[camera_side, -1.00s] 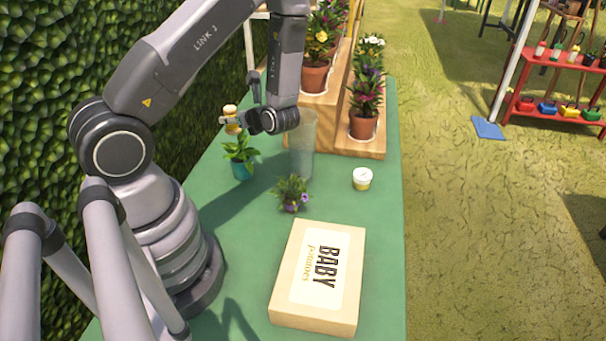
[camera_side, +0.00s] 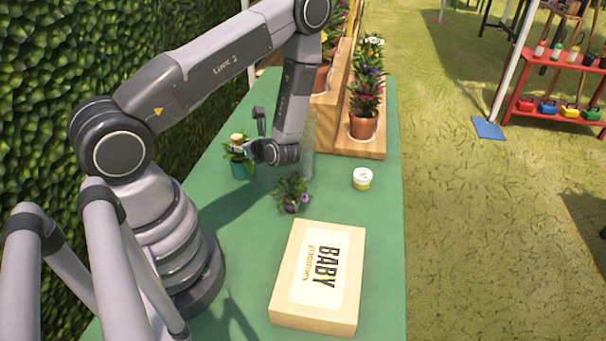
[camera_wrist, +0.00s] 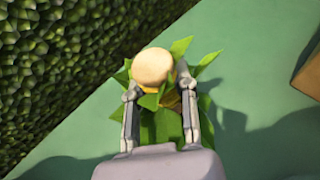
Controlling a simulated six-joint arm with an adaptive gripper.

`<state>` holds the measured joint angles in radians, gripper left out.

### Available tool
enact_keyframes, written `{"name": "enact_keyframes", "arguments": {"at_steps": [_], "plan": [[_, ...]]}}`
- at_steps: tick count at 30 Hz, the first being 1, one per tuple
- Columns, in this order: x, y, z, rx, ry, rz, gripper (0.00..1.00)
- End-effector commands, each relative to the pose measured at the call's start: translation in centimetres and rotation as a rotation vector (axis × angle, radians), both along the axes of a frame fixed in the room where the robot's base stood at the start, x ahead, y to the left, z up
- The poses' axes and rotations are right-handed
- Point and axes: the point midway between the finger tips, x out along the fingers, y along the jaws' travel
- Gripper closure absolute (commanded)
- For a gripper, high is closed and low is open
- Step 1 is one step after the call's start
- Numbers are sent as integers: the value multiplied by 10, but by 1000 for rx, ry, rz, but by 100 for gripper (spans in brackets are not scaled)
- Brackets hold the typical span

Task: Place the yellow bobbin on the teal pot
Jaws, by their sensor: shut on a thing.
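The yellow bobbin with its pale round top (camera_side: 237,138) is between the fingers of my gripper (camera_side: 246,150). In the wrist view the pale top of the bobbin (camera_wrist: 153,67) shows between the two fingers of my gripper (camera_wrist: 160,98), which are shut on it. The teal pot (camera_side: 239,171) stands upright on the green table with a leafy green plant in it. The bobbin is right at the plant above the pot, among its leaves (camera_wrist: 163,125). The leaves hide whether the bobbin rests on anything.
A clear glass cylinder (camera_side: 309,135) stands behind my gripper. A wooden stand (camera_side: 372,147) holds potted flowers. A hedge borders the left.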

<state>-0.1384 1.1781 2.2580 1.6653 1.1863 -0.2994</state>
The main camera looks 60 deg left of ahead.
Motion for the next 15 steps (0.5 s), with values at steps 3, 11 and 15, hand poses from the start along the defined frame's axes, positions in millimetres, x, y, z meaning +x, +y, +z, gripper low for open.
{"name": "enact_keyframes", "arguments": {"at_steps": [3,11,15], "plan": [[0,0,0,0,0,0,61],[0,0,0,0,0,0,48],[0,0,1,0,0,0,48]]}}
